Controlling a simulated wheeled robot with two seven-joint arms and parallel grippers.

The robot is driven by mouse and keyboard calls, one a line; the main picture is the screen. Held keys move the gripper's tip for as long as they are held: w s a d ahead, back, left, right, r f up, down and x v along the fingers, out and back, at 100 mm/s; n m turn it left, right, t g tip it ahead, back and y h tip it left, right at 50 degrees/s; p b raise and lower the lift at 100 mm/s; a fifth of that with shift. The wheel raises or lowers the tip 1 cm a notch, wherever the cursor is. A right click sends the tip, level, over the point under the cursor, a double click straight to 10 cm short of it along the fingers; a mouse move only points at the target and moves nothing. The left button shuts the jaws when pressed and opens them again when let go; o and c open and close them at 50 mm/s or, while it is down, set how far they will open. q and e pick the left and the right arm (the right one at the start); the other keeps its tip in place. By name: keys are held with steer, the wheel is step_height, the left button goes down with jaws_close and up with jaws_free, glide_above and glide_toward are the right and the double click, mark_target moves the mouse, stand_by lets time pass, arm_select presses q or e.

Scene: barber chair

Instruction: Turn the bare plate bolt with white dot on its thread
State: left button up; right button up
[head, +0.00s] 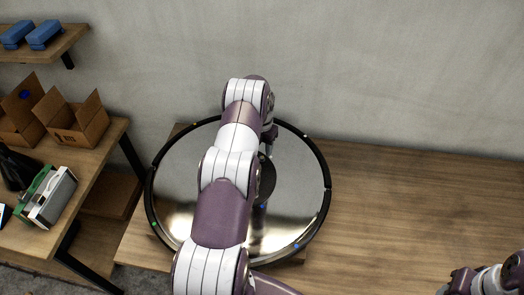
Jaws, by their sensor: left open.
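A large round mirror-like plate (180,195) with a black rim lies on the wooden table. A green dot shows on its left rim and a blue dot on its lower right rim. I cannot make out a bolt with a white dot; my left arm covers much of the plate's middle. A dark round part (266,180) shows at the plate's centre, beside the arm. My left gripper (268,142) is at the plate's far edge, mostly hidden behind its own arm, and is open. My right gripper (458,284) is at the bottom right corner, away from the plate; its jaws are unclear.
The wooden table (410,205) is bare to the right of the plate. A grey wall stands behind. At left, a side table holds open cardboard boxes (75,120) and a green and white device (48,197). Blue cases (43,34) sit on a wall shelf.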

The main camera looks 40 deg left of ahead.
arm_select(q)
steer(key=shift+f, duration=1.95)
jaws_close()
